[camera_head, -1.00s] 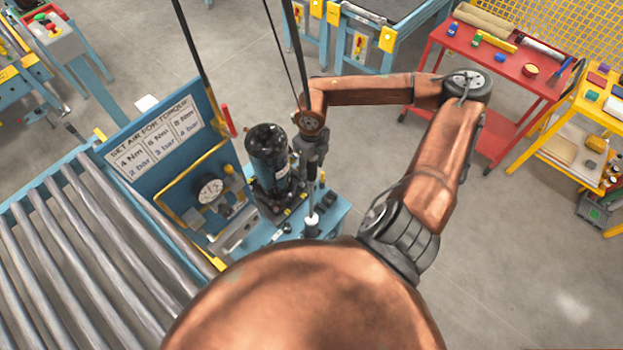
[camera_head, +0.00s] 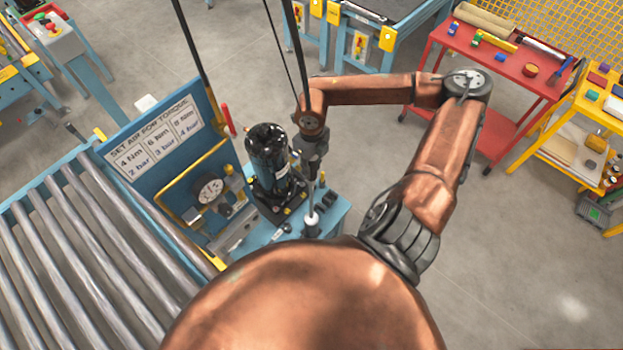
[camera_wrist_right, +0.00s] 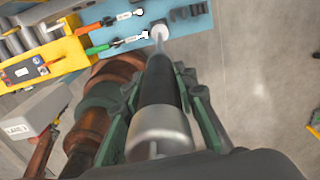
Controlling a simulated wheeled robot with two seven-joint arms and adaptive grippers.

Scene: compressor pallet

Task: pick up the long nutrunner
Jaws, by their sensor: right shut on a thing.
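My right gripper (camera_head: 314,160) points down beside the black compressor (camera_head: 267,155) on the blue pallet station. It is shut on the long nutrunner (camera_head: 311,196), whose thin grey shaft runs down to a pale round end near the blue surface. In the right wrist view the fingers of my right gripper (camera_wrist_right: 160,92) lie on both sides of the black body of the long nutrunner (camera_wrist_right: 158,84), with its silver end close to the camera. The pale far end shows over the blue shelf; I cannot tell whether it touches. My left gripper is not in view.
A blue panel (camera_head: 158,140) with torque settings and a gauge (camera_head: 209,189) stands left of the compressor. A roller conveyor (camera_head: 90,262) fills the lower left. Thin dark posts rise near my right arm. A red cart (camera_head: 500,68) stands far right; open floor lies between.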

